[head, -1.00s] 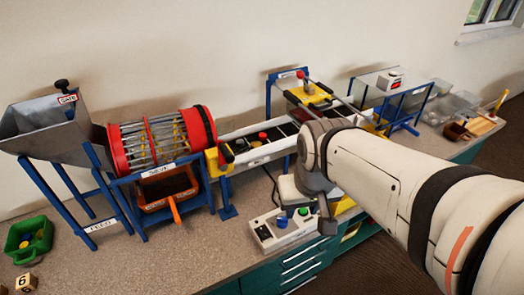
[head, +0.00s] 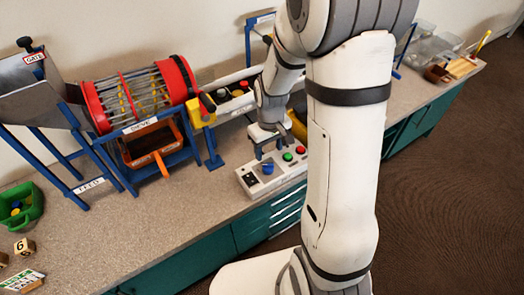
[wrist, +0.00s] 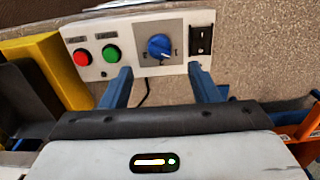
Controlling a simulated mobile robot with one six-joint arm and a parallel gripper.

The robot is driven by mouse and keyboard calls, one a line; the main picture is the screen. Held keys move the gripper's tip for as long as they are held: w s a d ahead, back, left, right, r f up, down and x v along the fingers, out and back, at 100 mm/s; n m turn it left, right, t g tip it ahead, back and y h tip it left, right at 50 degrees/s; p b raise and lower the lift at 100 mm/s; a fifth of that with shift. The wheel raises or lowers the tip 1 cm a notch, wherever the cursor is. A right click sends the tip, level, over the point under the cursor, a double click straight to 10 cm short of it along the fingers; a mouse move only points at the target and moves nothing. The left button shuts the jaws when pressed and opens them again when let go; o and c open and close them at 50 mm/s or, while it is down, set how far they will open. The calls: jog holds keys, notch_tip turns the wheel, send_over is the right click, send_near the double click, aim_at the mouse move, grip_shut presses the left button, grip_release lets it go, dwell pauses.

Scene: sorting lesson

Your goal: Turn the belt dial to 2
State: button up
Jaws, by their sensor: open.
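The belt dial is a round blue knob (wrist: 158,47) on a grey square plate, near the top middle of the wrist view. It also shows in the head view as a blue knob (head: 267,168) on the white control box (head: 262,184). A pale mark shows on the knob, but the numbers around it are too small to read. My gripper (wrist: 159,70) is open and empty, with one finger on each side of the dial in the picture and apart from it. In the head view my gripper (head: 269,151) is just above the box.
A green button (wrist: 111,53), a red button (wrist: 82,58) and a black switch (wrist: 200,40) share the box. A yellow block (wrist: 58,70) stands beside it. The sieve drum (head: 140,95) and an orange tray (head: 153,150) are to the left.

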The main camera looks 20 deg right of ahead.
aim_at(268, 165)
jog(key=shift+w+f, duration=0.15)
jog(key=shift+f, duration=0.7)
notch_tip(268, 165, down, 7)
jog(key=shift+f, duration=0.1)
jog(key=shift+c, duration=0.5)
